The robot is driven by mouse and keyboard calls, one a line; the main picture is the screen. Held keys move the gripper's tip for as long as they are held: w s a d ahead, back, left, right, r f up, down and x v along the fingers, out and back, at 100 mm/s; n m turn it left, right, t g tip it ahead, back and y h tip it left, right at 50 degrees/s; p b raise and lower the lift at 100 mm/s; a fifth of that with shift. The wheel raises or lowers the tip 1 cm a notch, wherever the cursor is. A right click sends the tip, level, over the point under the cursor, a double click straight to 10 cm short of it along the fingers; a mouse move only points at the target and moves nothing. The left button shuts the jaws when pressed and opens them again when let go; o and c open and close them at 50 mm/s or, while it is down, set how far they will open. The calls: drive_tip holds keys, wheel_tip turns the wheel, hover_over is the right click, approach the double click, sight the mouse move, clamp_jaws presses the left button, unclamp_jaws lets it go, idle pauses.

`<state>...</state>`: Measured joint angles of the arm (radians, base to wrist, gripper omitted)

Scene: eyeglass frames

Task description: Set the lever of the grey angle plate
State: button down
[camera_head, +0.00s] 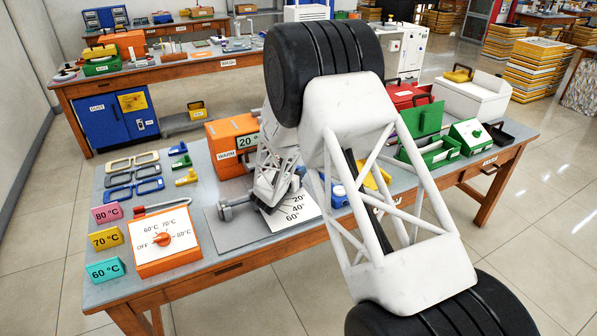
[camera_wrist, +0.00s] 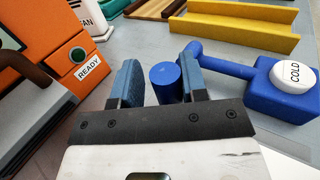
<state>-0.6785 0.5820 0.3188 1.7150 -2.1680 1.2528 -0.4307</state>
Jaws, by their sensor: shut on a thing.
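The grey angle plate (camera_head: 240,230) lies near the front edge of the table in the head view, with a white area marked 20°, 40° and 60°. A grey metal piece with a round end (camera_head: 226,208) shows at its left. My gripper (camera_head: 266,207) is low over the plate, and my wrist hides much of the lever. The knob's join to the lever is hidden.
A blue block with a white COLD button (camera_wrist: 291,75) is at the right, its blue arm reaching close behind my right finger. An orange box (camera_head: 229,140) stands behind the plate. An orange dial box (camera_head: 165,243) stands to the left. A yellow channel (camera_wrist: 235,30) lies farther back.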

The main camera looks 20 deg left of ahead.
drive_tip(key=shift+w+a+r, duration=0.15)
drive_tip(key=shift+a+r, duration=0.15)
drive_tip(key=shift+a, duration=0.05)
drive_tip(key=c, duration=0.9)
unclamp_jaws()
drive_tip(key=shift+d, duration=0.1)
drive_tip(key=shift+d+f, duration=0.1)
drive_tip(key=shift+f, duration=0.05)
drive_tip(key=shift+s, duration=0.2)
drive_tip(key=shift+v, duration=3.75)
